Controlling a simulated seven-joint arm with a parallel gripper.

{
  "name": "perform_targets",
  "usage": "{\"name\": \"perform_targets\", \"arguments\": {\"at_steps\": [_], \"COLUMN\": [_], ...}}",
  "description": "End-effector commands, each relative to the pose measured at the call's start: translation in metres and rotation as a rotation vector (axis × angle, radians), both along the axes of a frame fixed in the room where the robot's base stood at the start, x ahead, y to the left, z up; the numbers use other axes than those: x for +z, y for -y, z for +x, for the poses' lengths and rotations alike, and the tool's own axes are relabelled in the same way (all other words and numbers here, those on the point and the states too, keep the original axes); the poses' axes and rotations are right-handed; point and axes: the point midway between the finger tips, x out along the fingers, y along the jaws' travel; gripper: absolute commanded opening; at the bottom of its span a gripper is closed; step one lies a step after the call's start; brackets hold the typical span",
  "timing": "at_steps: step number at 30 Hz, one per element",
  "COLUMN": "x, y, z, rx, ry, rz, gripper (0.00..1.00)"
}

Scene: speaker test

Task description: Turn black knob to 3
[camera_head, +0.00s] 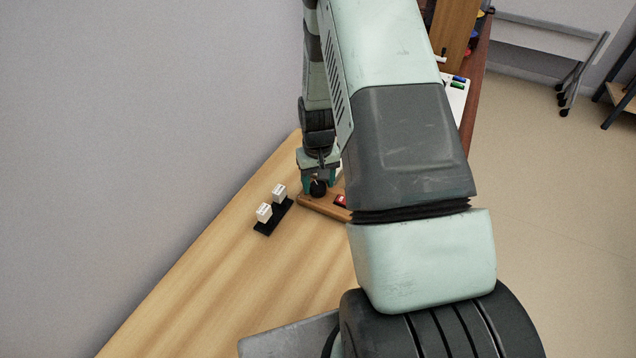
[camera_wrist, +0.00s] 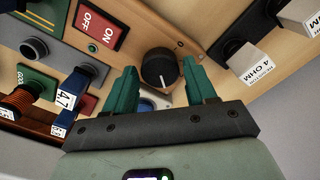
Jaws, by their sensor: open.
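The black knob (camera_wrist: 160,68) sits on a wooden panel in the wrist view, with a pale pointer line on its top. My gripper (camera_wrist: 162,80) is open, with one teal finger on each side of the knob. In the head view my gripper (camera_head: 319,180) is over the knob at the panel's edge. I cannot tell whether the fingers touch the knob.
A red OFF/ON switch (camera_wrist: 100,25) is beside the knob on the wooden board (camera_head: 325,207). White 4 OHM blocks (camera_wrist: 250,62) in a black holder (camera_head: 268,226) stand close by. Blue, red and copper parts crowd the wrist view's left. The table's front (camera_head: 200,290) is clear.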

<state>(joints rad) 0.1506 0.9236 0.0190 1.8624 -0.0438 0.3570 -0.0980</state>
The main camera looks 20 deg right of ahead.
Motion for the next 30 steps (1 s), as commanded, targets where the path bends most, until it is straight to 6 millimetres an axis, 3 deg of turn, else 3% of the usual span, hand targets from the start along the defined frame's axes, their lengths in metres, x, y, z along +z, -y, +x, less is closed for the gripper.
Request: {"name": "perform_targets", "arguments": {"at_steps": [9, 15, 30], "x": [0.064, 0.091, 0.097], "y": [0.0, 0.0, 0.0], "z": [0.001, 0.0, 0.0], "rx": [0.0, 0.0, 0.0], "ry": [0.005, 0.002, 0.001], "rz": [0.0, 0.0, 0.0], "gripper": [0.56, 0.56, 0.56]}}
